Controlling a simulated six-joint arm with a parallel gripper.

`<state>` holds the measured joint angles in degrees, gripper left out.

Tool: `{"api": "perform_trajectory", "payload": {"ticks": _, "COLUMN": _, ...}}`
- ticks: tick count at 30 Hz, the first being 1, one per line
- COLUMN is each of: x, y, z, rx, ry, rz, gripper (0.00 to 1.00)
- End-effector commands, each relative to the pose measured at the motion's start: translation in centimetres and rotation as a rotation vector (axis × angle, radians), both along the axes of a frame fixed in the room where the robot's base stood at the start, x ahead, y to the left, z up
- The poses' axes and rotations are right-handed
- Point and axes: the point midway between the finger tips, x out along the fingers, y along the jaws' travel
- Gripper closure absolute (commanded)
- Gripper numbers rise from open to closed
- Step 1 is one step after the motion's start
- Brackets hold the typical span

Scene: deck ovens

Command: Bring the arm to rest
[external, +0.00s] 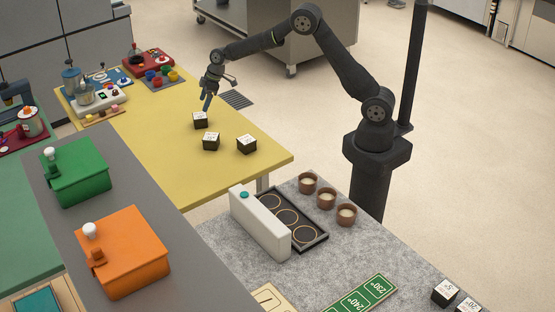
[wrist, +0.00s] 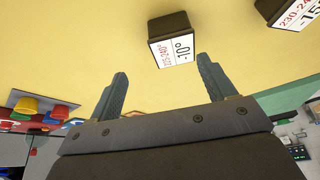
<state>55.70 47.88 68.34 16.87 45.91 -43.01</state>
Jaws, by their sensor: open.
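My gripper (external: 208,102) is at the end of my outstretched arm, low over the yellow table (external: 165,160). In the wrist view its two fingers (wrist: 163,72) are spread apart with nothing between them. A dark block with a white "-10°" label (wrist: 172,42) lies just beyond the fingertips. The same block (external: 200,121) sits on the yellow table right below the gripper in the external view. I cannot tell whether a fingertip touches it.
Two more labelled blocks (external: 211,142) (external: 247,144) sit nearby on the yellow table. Small coloured cups (external: 160,78) and machines stand at its back. Green (external: 75,172) and orange (external: 122,252) boxes stand on the left counter. A grey worktop (external: 350,255) holds brown cups (external: 326,198).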

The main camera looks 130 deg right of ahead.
Motion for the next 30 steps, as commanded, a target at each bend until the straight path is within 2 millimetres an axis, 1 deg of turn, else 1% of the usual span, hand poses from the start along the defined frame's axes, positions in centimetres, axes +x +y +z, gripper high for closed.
{"api": "perform_trajectory", "payload": {"ticks": 1, "x": -0.9, "y": -0.3, "z": 0.7, "rx": -0.002, "ry": -0.001, "rz": -0.003, "gripper": 0.24}}
{"api": "perform_trajectory", "payload": {"ticks": 3, "x": -2.1, "y": -0.4, "z": 1.4, "rx": -0.002, "ry": -0.001, "rz": -0.003, "gripper": 0.24}}
{"api": "perform_trajectory", "payload": {"ticks": 14, "x": -8.2, "y": -1.6, "z": 5.1, "rx": -0.002, "ry": -0.001, "rz": -0.003, "gripper": 0.24}}
{"api": "perform_trajectory", "payload": {"ticks": 20, "x": -8.1, "y": -1.5, "z": 9.1, "rx": -0.004, "ry": -0.003, "rz": 0.002, "gripper": 0.24}}
{"api": "perform_trajectory", "payload": {"ticks": 22, "x": -7.3, "y": -1.0, "z": 10.2, "rx": -0.003, "ry": -0.001, "rz": 0.016, "gripper": 0.24}}
{"api": "perform_trajectory", "payload": {"ticks": 30, "x": -2.9, "y": 2.4, "z": 9.9, "rx": 0.000, "ry": 0.000, "rz": 0.103, "gripper": 0.24}}
